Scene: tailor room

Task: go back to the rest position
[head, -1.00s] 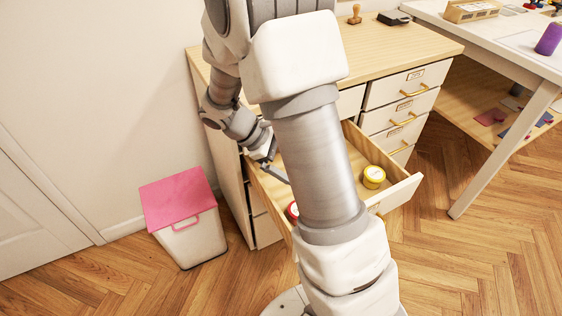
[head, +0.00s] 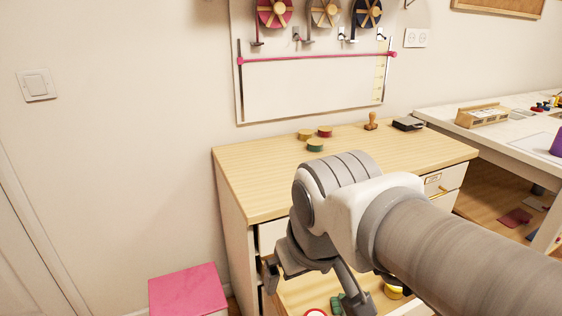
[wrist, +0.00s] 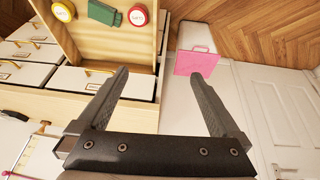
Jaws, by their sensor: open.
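My gripper (wrist: 160,76) is open in the wrist view, with nothing between its two dark fingers. In the head view my gripper (head: 315,285) hangs above the open drawer, partly hidden by my own arm. The open drawer (wrist: 100,45) holds a yellow-rimmed tin (wrist: 75,6), a green piece (wrist: 102,13) and a red-rimmed tin (wrist: 137,16). The fingers appear clear of them.
A pink-lidded bin (head: 188,291) stands left of the cabinet. A white table (head: 500,132) stands at right.

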